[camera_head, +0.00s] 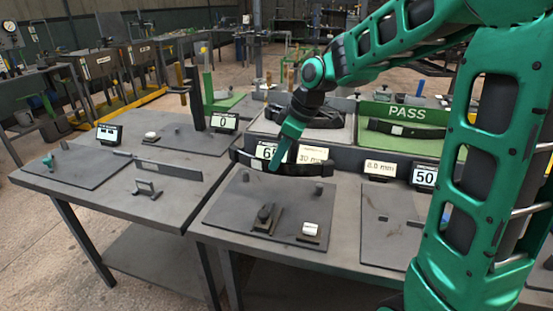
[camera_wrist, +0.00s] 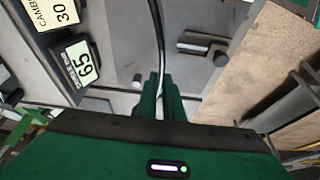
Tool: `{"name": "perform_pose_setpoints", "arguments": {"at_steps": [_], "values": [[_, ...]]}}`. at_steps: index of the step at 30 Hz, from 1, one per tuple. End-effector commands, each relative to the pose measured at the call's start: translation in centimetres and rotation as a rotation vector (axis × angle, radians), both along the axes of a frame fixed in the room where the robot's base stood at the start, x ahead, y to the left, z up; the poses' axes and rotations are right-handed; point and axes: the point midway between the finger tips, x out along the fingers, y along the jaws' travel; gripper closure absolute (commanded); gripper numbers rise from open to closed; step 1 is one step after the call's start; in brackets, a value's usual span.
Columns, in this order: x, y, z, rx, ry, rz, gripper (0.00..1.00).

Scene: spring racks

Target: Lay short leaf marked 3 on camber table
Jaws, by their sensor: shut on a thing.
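My gripper (camera_head: 277,164) is shut on a dark, curved leaf (camera_head: 312,168), gripped near its middle. No number is readable on the leaf. In the wrist view my gripper (camera_wrist: 167,92) pinches the leaf (camera_wrist: 157,28), which shows as a thin dark strip seen edge-on. The leaf is held at the back of a dark plate (camera_head: 232,216), which I take to be the camber table, and appears above it. A display reading 65 (camera_wrist: 79,66) and a camber card marked 30 (camera_wrist: 52,13) stand behind the plate. The leaf partly covers them in the head view.
A dark block (camera_head: 265,217) and a white cylinder (camera_head: 310,229) sit on the plate's front part. A green PASS tray (camera_head: 440,142) holds another dark leaf (camera_head: 405,129). A grey tray (camera_head: 262,121) stands behind. A left bench (camera_head: 195,190) carries another plate and a 0 display (camera_head: 224,121).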

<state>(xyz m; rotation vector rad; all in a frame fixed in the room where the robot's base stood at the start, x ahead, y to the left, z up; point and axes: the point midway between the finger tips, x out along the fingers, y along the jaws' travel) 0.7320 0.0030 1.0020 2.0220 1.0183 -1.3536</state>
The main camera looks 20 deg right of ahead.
Motion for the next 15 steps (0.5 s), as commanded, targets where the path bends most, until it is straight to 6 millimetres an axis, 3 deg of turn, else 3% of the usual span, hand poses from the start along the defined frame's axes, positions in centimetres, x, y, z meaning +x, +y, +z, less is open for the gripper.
{"name": "perform_pose_setpoints", "arguments": {"at_steps": [8, 15], "values": [[0.0, -0.2, -0.4, 0.001, -0.002, -0.004, 1.0], [0.0, -0.2, -2.3, 0.0, -0.001, -0.004, 1.0]]}}
